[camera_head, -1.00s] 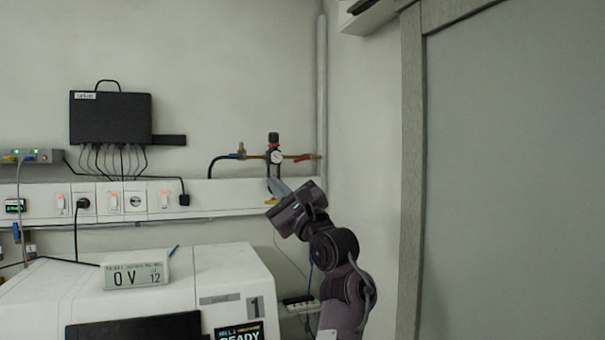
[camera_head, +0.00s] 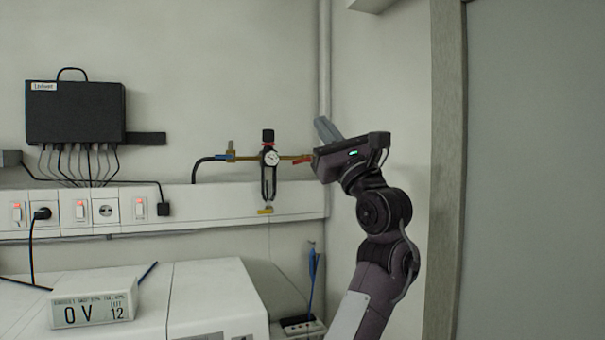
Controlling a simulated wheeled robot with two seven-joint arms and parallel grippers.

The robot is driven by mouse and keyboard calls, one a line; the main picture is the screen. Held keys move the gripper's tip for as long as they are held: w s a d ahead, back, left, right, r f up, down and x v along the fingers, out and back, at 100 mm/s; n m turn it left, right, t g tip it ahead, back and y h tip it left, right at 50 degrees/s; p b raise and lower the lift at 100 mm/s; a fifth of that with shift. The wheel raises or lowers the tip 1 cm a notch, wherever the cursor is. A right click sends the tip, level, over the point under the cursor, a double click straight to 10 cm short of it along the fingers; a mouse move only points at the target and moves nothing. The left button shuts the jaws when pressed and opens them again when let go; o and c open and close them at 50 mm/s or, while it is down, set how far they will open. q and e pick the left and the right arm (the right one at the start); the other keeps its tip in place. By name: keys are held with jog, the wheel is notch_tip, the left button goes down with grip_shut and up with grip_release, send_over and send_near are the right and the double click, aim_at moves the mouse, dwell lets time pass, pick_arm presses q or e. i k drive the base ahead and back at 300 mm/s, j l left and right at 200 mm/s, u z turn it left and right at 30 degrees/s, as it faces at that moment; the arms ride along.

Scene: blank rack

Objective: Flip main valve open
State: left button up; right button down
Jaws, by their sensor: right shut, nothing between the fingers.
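The main valve shows as a small red handle (camera_head: 302,160) at the right end of a brass pipe line on the back wall. My left gripper is not in view.
A white wall trunking (camera_head: 230,195) with sockets and switches runs below the pipe. A black box (camera_head: 75,112) with cables hangs at left. A white machine (camera_head: 215,295) bears a display box (camera_head: 93,304) at lower left. A door frame (camera_head: 447,170) stands at right.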

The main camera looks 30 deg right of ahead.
aim_at(309, 158)
jog(key=i+l, duration=1.15)
